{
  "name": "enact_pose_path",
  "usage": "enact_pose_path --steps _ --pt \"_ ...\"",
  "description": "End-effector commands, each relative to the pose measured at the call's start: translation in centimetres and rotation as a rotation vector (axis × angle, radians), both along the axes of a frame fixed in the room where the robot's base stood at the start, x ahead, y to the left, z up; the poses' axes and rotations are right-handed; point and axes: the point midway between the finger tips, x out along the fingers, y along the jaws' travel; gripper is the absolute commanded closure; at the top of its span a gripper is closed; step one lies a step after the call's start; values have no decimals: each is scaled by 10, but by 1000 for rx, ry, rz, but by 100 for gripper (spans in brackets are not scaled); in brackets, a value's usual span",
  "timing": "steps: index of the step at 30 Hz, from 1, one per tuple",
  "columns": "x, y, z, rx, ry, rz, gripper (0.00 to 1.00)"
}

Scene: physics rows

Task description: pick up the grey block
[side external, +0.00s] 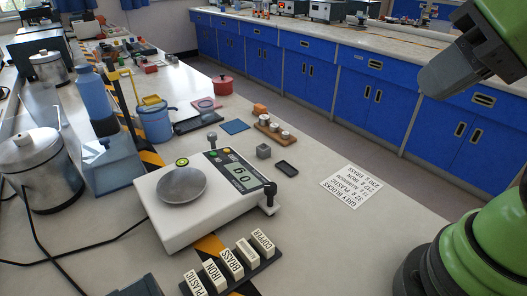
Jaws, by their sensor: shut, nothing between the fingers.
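The grey block (263,151) is a small cube standing on the pale bench top, just right of the scale and left of a small black tray. My gripper (432,84) is high at the upper right, well above and to the right of the block in the picture. Its grey fingers look closed together with nothing held. Nothing covers the block in this view.
A white scale (232,212) reading 0 g stands left of the block, with labelled holders (236,262) in front. The black tray (286,167) lies beside the block, and a printed sheet (352,189) lies to the right. Small weights (274,127) stand behind.

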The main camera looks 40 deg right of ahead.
Motion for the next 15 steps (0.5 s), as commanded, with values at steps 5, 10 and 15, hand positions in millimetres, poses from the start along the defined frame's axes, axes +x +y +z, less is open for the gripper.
enact_pose_path --steps 5,10,15 --pt "0 0 0 0 0 0 100" --pt "0 0 0 0 0 0 93" --pt "0 0 0 0 0 0 54"
